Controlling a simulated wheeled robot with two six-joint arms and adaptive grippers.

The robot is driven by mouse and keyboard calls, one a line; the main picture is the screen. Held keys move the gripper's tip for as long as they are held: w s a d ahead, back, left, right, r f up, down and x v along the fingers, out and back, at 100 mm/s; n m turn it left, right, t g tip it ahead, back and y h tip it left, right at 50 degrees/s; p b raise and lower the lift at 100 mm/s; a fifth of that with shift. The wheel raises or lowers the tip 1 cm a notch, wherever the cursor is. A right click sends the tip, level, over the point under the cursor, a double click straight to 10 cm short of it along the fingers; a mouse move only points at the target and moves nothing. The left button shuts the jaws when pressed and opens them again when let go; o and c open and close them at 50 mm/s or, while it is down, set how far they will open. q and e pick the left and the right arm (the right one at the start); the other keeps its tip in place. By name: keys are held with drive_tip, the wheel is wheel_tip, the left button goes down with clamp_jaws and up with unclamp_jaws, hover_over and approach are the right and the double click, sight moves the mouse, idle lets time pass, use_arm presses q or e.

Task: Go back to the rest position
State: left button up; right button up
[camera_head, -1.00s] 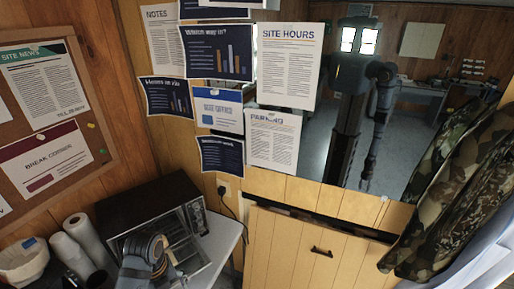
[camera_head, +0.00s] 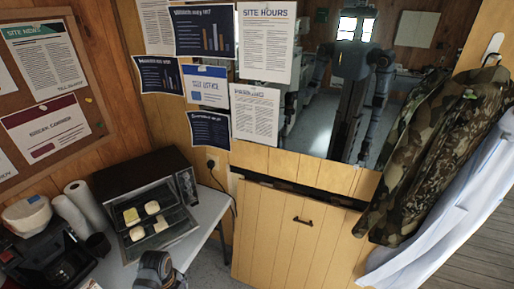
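Part of my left arm (camera_head: 158,268) shows at the bottom edge, in front of the toaster oven and by the table's front edge. Its fingertips are cut off or too unclear to tell whether the gripper is open or shut, or holds anything. My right gripper is outside the view. A mirror (camera_head: 322,130) on the wall reflects my body with its arms hanging down, but the grippers are not clear there.
A toaster oven (camera_head: 140,180) stands open on the white table (camera_head: 208,215), several pale bread pieces inside. Paper rolls (camera_head: 72,212) and a dark coffee machine (camera_head: 50,258) stand left. A wooden cabinet (camera_head: 290,240) is ahead. A camouflage jacket (camera_head: 440,150) hangs right.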

use_arm(q)
drive_tip(key=s+a+f+n+b, duration=0.15)
drive_tip(key=s+f+n, duration=0.3)
drive_tip(key=f, duration=0.55)
drive_tip(key=s+f+n+b, duration=0.3)
drive_tip(key=s+f+n, duration=0.15)
drive_tip(key=f, duration=0.45)
drive_tip(key=s+f+n+b, duration=0.2)
drive_tip(key=s+f+n, duration=0.25)
drive_tip(key=f, duration=0.55)
drive_tip(key=s+f+n+b, duration=0.1)
drive_tip(key=s+f+n, duration=0.3)
drive_tip(key=s, duration=0.5)
drive_tip(key=s+f+n+t+b, duration=0.1)
drive_tip(key=s+f+n, duration=0.3)
drive_tip(key=s+f, duration=0.3)
drive_tip(key=shift+s+f+y+b, duration=0.3)
drive_tip(key=shift+s+y+b, duration=0.1)
drive_tip(key=shift+s, duration=0.45)
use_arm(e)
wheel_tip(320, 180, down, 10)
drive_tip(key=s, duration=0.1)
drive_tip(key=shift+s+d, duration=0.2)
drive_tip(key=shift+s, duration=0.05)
use_arm(q)
drive_tip(key=shift+a, duration=0.1)
drive_tip(key=shift+c, duration=0.4)
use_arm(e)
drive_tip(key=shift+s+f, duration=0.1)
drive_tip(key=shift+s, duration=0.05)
